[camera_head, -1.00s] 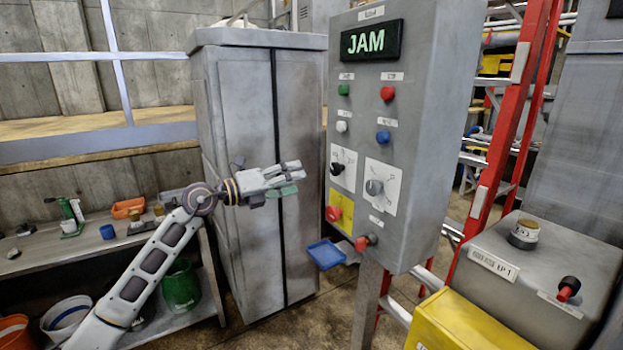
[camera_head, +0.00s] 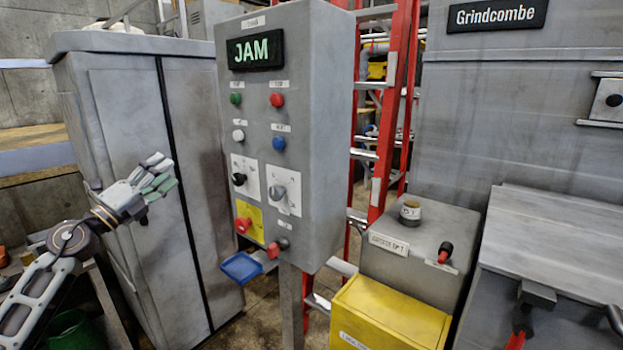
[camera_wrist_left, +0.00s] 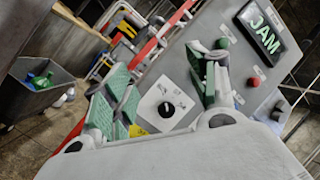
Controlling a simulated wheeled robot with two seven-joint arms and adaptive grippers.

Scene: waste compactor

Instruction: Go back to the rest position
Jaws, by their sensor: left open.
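My left gripper (camera_head: 157,178) is open and empty in the head view, in front of the grey cabinet (camera_head: 120,110) and left of the control panel (camera_head: 333,130). In the left wrist view its two green-padded fingers (camera_wrist_left: 165,100) are spread, with the panel's black selector knob (camera_wrist_left: 167,109) seen between them at a distance. The panel's display (camera_head: 255,52) reads JAM. My right gripper is not in any view.
A blue tray (camera_head: 241,267) juts out below the panel. A red ladder (camera_head: 396,100) stands behind it. A grey box (camera_head: 420,245) and a yellow box (camera_head: 388,315) are at the lower right, beside the Grindcombe machine (camera_head: 540,120).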

